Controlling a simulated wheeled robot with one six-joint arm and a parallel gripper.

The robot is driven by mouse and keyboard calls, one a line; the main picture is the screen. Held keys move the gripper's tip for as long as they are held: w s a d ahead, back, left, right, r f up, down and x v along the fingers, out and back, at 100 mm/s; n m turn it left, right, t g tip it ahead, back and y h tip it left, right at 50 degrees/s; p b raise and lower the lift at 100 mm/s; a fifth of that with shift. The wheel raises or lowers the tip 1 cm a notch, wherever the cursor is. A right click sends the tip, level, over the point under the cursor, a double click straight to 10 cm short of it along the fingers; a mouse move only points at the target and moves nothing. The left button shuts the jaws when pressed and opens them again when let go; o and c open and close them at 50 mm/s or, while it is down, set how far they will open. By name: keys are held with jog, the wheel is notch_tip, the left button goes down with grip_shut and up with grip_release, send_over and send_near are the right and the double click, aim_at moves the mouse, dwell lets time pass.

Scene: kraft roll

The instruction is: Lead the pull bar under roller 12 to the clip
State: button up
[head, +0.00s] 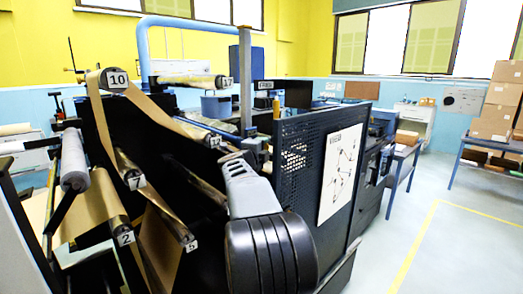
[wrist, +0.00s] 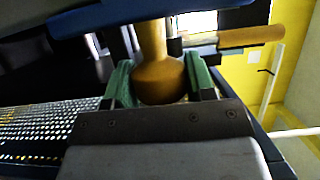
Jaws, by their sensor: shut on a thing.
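In the wrist view my gripper (wrist: 160,88) has its green-padded fingers shut on a tan, rounded wooden-looking piece, which I take to be the pull bar (wrist: 158,72). In the head view my grey and black arm hides most of the gripper and the bar. I cannot make out the clip in either view.
The black machine holds brown kraft paper (head: 147,112) over rollers tagged 10 (head: 115,80), 7 (head: 133,180), 2 and 5. A perforated black guard panel (head: 297,158) stands right of my arm. Cardboard boxes (head: 497,105) sit on a far table. The floor at right is clear.

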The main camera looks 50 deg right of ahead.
jog(key=shift+c, duration=1.1)
jog(key=f+b, duration=0.1)
jog(key=d+f+b, duration=0.1)
jog(key=f+b, duration=0.1)
jog(key=f, duration=0.1)
jog(key=shift+s+d, duration=0.1)
jog(key=shift+d, duration=0.25)
jog(key=shift+d+r, duration=0.1)
jog(key=shift+d, duration=0.7)
jog(key=o, duration=0.8)
jog(key=shift+s+r, duration=0.1)
jog(key=o, duration=0.8)
jog(key=shift+d, duration=0.1)
